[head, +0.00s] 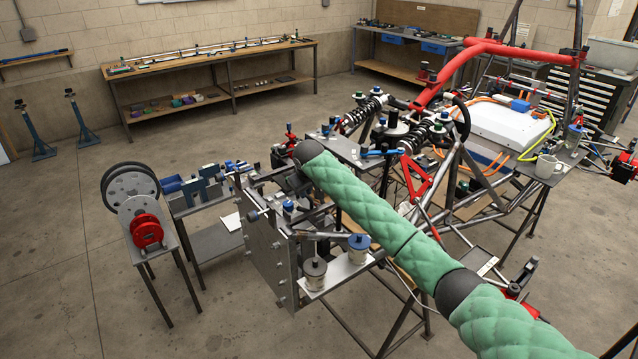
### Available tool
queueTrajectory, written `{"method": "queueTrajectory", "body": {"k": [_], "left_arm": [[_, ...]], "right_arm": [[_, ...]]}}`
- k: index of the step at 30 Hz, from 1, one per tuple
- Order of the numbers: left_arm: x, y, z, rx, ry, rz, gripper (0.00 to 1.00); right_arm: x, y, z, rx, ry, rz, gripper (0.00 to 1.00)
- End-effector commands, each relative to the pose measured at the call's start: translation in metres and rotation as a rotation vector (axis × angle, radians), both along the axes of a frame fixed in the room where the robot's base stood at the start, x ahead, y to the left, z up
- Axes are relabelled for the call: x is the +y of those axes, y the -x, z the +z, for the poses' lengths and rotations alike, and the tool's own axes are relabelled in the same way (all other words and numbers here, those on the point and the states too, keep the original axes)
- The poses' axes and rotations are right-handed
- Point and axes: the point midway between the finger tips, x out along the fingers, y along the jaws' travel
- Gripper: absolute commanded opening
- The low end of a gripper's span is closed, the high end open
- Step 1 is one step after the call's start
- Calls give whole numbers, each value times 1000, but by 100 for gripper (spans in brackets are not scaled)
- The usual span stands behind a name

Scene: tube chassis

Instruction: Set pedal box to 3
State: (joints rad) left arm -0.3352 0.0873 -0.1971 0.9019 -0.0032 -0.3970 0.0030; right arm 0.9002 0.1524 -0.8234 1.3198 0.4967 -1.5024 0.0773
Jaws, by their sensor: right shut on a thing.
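My right arm, in green quilted covering, comes in from the lower right across the chassis. Its gripper (254,184) is at the chassis's front end, above the upright grey metal plates (270,262). It is shut on a small part there, too small and too much covered by the wrist to make out. I take these plates and fittings to be the pedal box area. No position number or scale is readable. My left gripper is not in view.
A stand with black and red reels (147,230) and a small bench with blue tools (195,188) are left of the chassis. Two pots (314,273) sit on a side shelf. The tube chassis (480,185) fills the right.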

Motion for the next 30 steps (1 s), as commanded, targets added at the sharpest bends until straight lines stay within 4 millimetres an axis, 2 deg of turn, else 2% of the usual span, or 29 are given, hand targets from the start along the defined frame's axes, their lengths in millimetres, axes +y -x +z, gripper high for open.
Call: {"method": "queueTrajectory", "body": {"k": [1,4,15,16,19,30], "left_arm": [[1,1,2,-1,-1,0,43],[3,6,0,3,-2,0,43],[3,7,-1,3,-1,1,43],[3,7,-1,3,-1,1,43],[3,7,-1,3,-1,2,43],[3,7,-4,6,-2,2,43]], "right_arm": [[11,8,0,4,-2,4,0],[22,16,1,1,-1,2,0],[27,20,-1,3,-1,2,0],[27,20,-1,3,-1,2,16],[27,20,-1,2,0,1,34],[25,20,3,-1,-1,0,34]]}}
